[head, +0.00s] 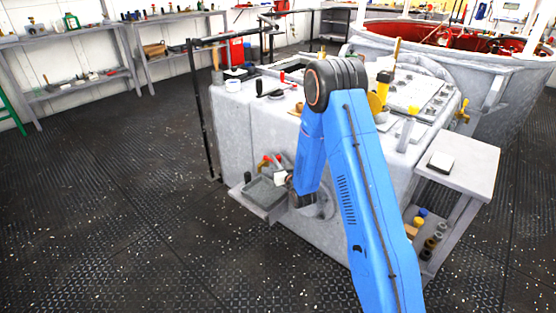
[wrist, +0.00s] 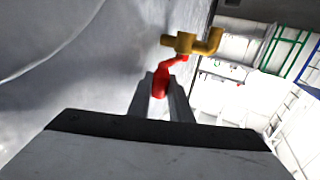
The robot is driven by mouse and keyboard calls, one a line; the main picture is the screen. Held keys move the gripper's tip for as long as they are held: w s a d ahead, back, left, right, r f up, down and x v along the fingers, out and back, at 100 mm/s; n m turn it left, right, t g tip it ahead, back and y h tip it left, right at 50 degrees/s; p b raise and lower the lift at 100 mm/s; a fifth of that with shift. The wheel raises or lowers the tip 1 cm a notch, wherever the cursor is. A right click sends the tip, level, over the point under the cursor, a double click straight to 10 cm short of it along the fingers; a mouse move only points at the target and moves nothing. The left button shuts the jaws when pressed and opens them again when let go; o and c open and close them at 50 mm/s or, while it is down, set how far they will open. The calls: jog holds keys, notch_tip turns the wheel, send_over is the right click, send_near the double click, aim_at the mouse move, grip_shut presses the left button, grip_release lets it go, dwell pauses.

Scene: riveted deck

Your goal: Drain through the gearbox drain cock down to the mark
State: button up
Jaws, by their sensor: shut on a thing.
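The drain cock (wrist: 195,42) is a brass tap with a bent spout and a red lever handle (wrist: 160,84). In the wrist view my gripper (wrist: 160,92) is shut on the red handle, with one finger on each side of it. In the head view the cock (head: 277,163) shows low on the side of the grey gearbox (head: 240,125), partly behind my blue arm. A grey tray (head: 266,190) sits on a low ledge below the cock. Its liquid level and any mark are not clear. I cannot tell whether anything flows from the spout.
Tools and a yellow bottle (head: 384,82) stand on top of the gearbox. A grey side table (head: 458,160) with several items beneath stands at the right. A dark post (head: 203,120) rises at the gearbox's left corner. The dark floor (head: 110,210) at the left is clear.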

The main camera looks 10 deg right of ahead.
grip_shut()
jog(key=shift+a, duration=0.1)
jog(key=shift+s+a+m+h, duration=0.2)
jog(key=shift+a+m+h, duration=0.2)
jog(key=shift+m+h, duration=0.3)
jog(key=shift+s+a+m+h, duration=0.3)
jog(key=shift+a+m+h, duration=0.15)
jog(key=shift+a+h, duration=0.4)
jog(key=shift+s+a+m+h, duration=0.25)
jog(key=shift+a+m+h, duration=0.2)
jog(key=shift+a+h, duration=0.4)
